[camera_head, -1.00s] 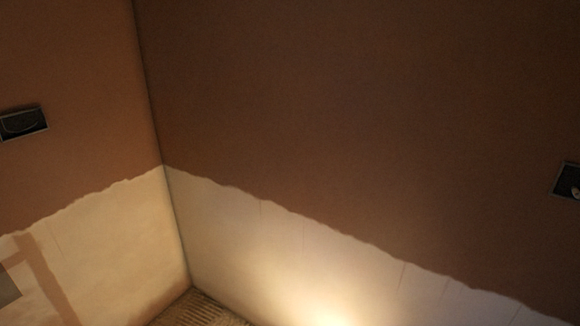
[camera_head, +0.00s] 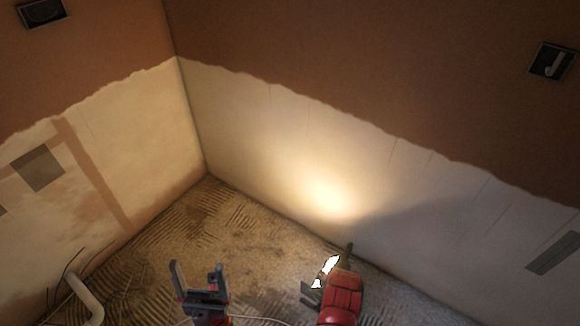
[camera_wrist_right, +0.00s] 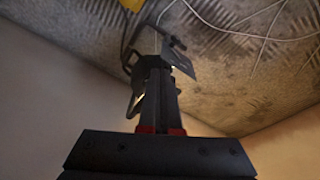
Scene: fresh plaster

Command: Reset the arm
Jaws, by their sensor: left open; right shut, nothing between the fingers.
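My left gripper (camera_head: 197,270) is at the bottom of the head view, left of centre. Its two grey fingers point up in the picture and stand apart, with nothing between them. My right gripper (camera_wrist_right: 160,76) shows in the right wrist view, its dark fingers together and holding nothing. A dark-framed work lamp (camera_wrist_right: 181,58) shows just beyond its fingertips; I cannot tell if they touch. In the head view, a bright lit face (camera_head: 326,268) shows beside a red block, which partly hides what is there. The right fingertips are not clear in that view.
Two plastered walls (camera_head: 290,140) meet in a corner, brown above and pale below. Dark wall boxes sit at upper left (camera_head: 41,13) and upper right (camera_head: 551,62). A pale bent pipe (camera_head: 88,298) stands at lower left. Cables (camera_wrist_right: 235,28) lie on the ridged floor (camera_head: 225,225).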

